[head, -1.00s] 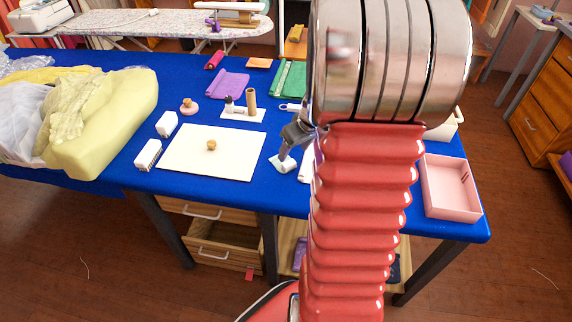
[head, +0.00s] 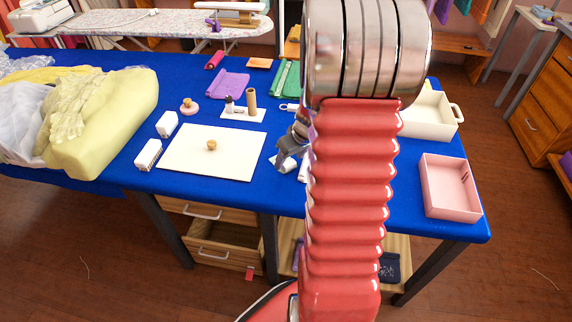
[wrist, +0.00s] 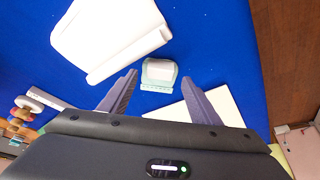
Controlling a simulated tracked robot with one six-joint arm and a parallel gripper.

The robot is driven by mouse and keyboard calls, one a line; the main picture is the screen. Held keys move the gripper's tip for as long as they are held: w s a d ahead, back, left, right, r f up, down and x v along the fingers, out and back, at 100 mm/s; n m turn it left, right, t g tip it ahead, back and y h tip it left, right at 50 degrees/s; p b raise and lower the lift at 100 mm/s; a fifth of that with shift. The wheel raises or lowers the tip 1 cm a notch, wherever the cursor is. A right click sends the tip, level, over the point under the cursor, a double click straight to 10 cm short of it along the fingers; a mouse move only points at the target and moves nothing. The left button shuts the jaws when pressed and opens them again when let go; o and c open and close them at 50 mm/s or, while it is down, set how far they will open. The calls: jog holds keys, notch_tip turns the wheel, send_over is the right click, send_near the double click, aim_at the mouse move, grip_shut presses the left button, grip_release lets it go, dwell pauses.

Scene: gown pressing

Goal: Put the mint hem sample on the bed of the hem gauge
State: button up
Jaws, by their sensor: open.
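A small pale mint piece (wrist: 158,87) with a white pad on top and a marked strip along one edge lies on the blue cloth; it looks like the mint hem sample. In the head view it shows as a pale shape (head: 285,165) just under my gripper (head: 282,148). In the wrist view my gripper (wrist: 160,77) is open and empty, its fingertips on either side of the mint piece, with no contact visible. A larger white object (wrist: 110,38) lies beside it, mostly hidden by my arm in the head view. I cannot tell for certain which object is the hem gauge.
A cream board (head: 190,165) with a small knob lies left of my gripper. A pink box (head: 450,190) and a cream box (head: 432,118) stand to the right. Spools on a white base (head: 243,113) stand behind. The table's front edge is near.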

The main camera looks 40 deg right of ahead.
aim_at(289, 163)
jog(key=shift+x, duration=1.1)
jog(key=shift+c, duration=0.3)
jog(key=c, duration=1.2)
jog(key=shift+o, duration=0.2)
notch_tip(289, 163, up, 10)
